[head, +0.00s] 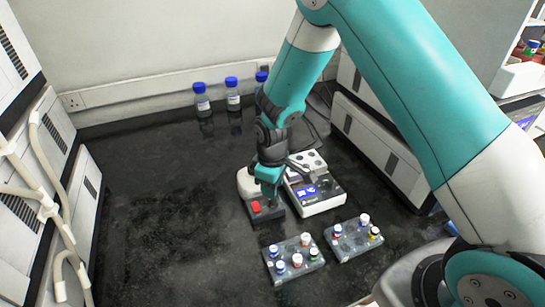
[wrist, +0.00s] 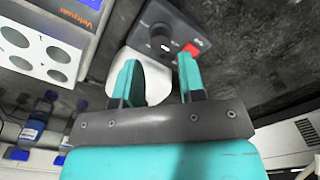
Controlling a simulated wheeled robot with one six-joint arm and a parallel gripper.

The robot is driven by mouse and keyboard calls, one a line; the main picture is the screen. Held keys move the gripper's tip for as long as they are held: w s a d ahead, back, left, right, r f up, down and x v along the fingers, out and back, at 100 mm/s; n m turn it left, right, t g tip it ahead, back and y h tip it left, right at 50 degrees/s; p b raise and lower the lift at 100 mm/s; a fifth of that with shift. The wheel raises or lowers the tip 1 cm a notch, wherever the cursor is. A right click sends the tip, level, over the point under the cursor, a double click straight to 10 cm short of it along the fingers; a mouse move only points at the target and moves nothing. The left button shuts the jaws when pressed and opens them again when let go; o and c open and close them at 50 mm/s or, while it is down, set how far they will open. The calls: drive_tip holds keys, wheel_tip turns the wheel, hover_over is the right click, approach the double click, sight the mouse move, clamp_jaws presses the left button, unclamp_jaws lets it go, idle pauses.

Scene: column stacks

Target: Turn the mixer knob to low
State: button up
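The mixer (head: 278,213) is a small device with a dark front panel and a white rounded part, standing on the black bench. In the wrist view its dark panel (wrist: 180,22) carries a round black knob (wrist: 160,37) with a small pale mark, and a red switch (wrist: 193,48) beside it. The setting the knob points to cannot be read. My gripper (wrist: 158,68) is open, its two teal fingers apart with nothing between them, pointing towards the knob. In the head view my gripper (head: 268,185) is just above the mixer and hides the knob.
A white device with round holes (head: 318,198) stands close on the right of the mixer. Two vial racks (head: 284,268) (head: 345,247) are in front. Blue-capped bottles (head: 202,103) stand at the back wall. The bench's left part (head: 160,210) is clear.

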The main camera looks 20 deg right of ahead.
wheel_tip(320, 180, up, 13)
drive_tip(key=shift+f+b, duration=0.2)
drive_tip(key=shift+b, duration=0.15)
drive_tip(key=s+a+r+y, duration=0.1)
drive_tip(key=s+r, duration=0.3)
drive_tip(key=s, duration=0.4)
drive_tip(key=s+a+r+m+y, duration=0.1)
drive_tip(key=s+r, duration=0.3)
drive_tip(key=s, duration=0.4)
drive_tip(key=s+a+r+m+y, duration=0.1)
drive_tip(key=s+a+r+y, duration=0.1)
drive_tip(key=s+r, duration=0.3)
drive_tip(key=s, duration=0.3)
drive_tip(key=shift+a, duration=0.3)
